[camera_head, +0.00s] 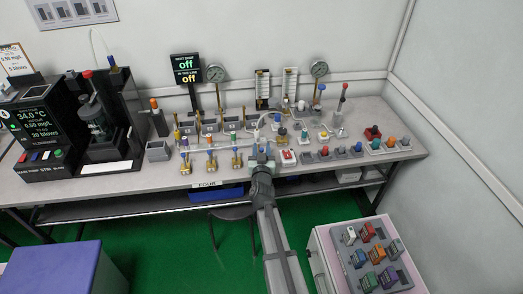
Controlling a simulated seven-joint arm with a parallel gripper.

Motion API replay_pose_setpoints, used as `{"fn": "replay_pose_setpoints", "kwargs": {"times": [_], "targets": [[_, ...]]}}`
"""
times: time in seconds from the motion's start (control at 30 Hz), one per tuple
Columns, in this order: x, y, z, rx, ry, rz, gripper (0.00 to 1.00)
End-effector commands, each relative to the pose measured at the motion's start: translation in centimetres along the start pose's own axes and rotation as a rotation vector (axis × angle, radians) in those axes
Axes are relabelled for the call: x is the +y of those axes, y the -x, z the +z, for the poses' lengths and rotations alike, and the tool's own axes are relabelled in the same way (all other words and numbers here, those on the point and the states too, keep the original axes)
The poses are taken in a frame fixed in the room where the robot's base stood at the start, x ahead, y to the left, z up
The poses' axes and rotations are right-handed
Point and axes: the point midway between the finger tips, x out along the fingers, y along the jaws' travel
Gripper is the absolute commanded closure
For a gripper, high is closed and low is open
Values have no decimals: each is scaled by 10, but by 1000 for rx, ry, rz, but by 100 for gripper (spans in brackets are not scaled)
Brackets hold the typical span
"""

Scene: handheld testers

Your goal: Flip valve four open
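A row of small brass valves stands along the front of the bench: one at the left (185,164), one beside it (211,160) and one further right (237,159). Each has a coloured top. My gripper (262,152) is at the right end of this row, over the bench's front edge. It covers the spot to the right of the third valve, so any fourth valve there is mostly hidden. I cannot tell whether the fingers touch anything. A label reading "FOUR" (208,184) is on the bench front. The valves' handle positions are too small to read.
Gauges (216,73) stand behind the valves. A red-and-white box (289,157) and coloured-knob units (340,152) sit right of my gripper. A dark tester (38,130) and stand (105,115) fill the left. A stool (231,212) is below.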

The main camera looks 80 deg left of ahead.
Motion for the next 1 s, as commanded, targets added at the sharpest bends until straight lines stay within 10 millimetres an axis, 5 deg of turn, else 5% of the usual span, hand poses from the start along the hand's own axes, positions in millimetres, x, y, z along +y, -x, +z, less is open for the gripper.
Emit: {"fn": "replay_pose_setpoints", "kwargs": {"times": [0.2,0.6,1.0], "targets": [[0,0,0,0,0,0,61],[0,0,0,0,0,0,99],[2,2,0,63,-7,6,100]]}}
